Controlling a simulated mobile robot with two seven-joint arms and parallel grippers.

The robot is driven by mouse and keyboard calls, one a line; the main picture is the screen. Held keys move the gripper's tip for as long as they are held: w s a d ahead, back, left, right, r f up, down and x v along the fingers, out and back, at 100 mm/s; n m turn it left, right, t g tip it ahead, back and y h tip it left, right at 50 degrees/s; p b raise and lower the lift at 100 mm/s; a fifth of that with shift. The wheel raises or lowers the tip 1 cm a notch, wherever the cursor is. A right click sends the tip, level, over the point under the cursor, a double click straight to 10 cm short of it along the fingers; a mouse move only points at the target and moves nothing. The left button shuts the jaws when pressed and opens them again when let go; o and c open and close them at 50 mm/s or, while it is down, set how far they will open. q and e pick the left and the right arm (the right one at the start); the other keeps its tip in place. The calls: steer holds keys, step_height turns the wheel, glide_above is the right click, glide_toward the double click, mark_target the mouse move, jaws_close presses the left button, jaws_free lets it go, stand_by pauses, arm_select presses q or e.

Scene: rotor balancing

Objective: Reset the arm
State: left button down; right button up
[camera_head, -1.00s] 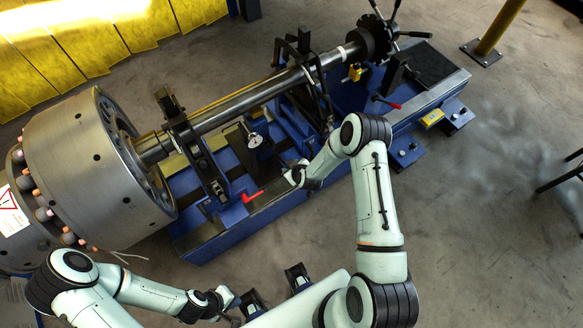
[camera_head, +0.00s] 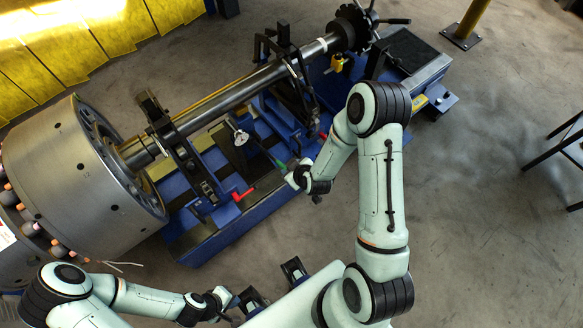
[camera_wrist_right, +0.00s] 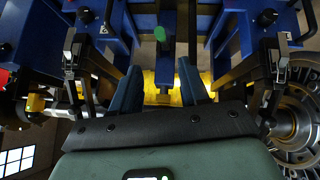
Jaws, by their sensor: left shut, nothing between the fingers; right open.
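My right arm reaches up from the bottom right in the head view and bends back at its elbow. Its gripper (camera_head: 300,178) is small there and partly hidden by the wrist, over the near edge of the blue machine bed (camera_head: 207,243). In the right wrist view the two dark blue fingers (camera_wrist_right: 160,92) stand apart with nothing held between them. A green tip (camera_wrist_right: 183,70) shows beyond them. My left arm lies low at the bottom left. Its gripper (camera_head: 232,305) is shut and empty, clear of the machine, its fingertips hard to make out.
The bed carries a steel shaft (camera_head: 235,95) with a large grey rotor drum (camera_head: 70,180) at left. A round dial (camera_head: 240,137) and a red handle (camera_head: 243,194) stand near the right gripper. A yellow post (camera_head: 470,18) and dark stand (camera_head: 567,145) are at right. Floor between is clear.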

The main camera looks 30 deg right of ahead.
stand_by(0.6)
arm_select(q)
steer(key=shift+w+r+p, duration=0.25)
steer(key=shift+r+p, duration=0.2)
steer(key=shift+r, duration=0.1)
steer(key=shift+w+r+p, duration=0.25)
steer(key=shift+r+p, duration=0.2)
steer(key=shift+r, duration=0.05)
arm_select(e)
steer(key=s+a+f+m+g+y, duration=0.1)
steer(key=s+a+f+m+g, duration=0.1)
steer(key=s, duration=0.5)
steer(key=s+a+f+m+g+y, duration=0.1)
steer(key=s+a+f+m+g, duration=0.1)
steer(key=s+a+f+g, duration=0.2)
steer(key=s+a+f+m+g+y, duration=0.2)
steer(key=s+a, duration=0.5)
steer(key=s, duration=0.4)
steer(key=shift+f+m+g, duration=0.3)
steer(key=shift+f+g, duration=0.15)
steer(key=shift+g, duration=0.05)
